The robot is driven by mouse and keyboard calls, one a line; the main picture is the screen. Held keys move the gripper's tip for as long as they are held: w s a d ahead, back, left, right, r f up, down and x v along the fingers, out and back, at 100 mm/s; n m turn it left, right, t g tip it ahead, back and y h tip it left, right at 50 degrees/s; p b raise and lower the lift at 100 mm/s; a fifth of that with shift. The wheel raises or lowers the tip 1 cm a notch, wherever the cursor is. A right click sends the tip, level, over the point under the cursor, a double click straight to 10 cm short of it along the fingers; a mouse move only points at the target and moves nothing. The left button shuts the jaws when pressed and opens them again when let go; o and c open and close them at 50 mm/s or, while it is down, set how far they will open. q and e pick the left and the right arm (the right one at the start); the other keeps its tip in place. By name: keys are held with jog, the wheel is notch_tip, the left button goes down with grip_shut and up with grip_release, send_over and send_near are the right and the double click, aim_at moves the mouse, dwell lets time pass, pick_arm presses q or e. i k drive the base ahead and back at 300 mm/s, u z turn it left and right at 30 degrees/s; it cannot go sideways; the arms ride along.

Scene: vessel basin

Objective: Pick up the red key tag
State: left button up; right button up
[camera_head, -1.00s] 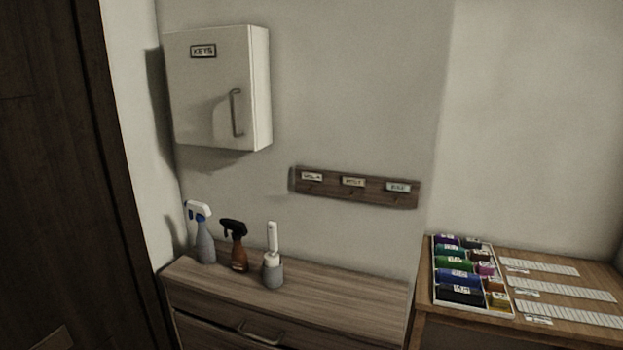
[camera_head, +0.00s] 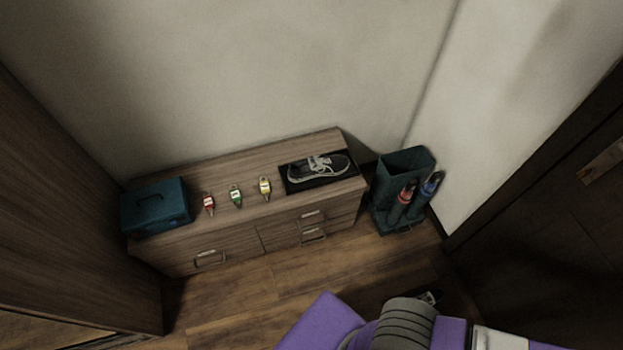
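The red key tag (camera_head: 208,203) lies on the top of a low wooden cabinet (camera_head: 225,172), near its front edge, just right of a teal box. A green key tag (camera_head: 236,196) and a yellow key tag (camera_head: 265,188) lie in a row to its right. Nothing touches the red tag. A purple and grey part of my own body shows at the bottom of the view, well apart from the cabinet. Neither gripper can be made out.
The teal box (camera_head: 157,206) with a handle stands at the cabinet's left end. A dark shoe (camera_head: 318,167) lies on a black mat at the right end. A dark green bin stand (camera_head: 404,163) holding umbrellas is right of the cabinet.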

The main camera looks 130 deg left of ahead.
aim_at(208, 201)
jog(key=u, duration=1.15)
jog(key=k, duration=1)
jog(key=u, duration=3.35)
jog(key=i, duration=0.5)
jog(key=z, duration=0.05)
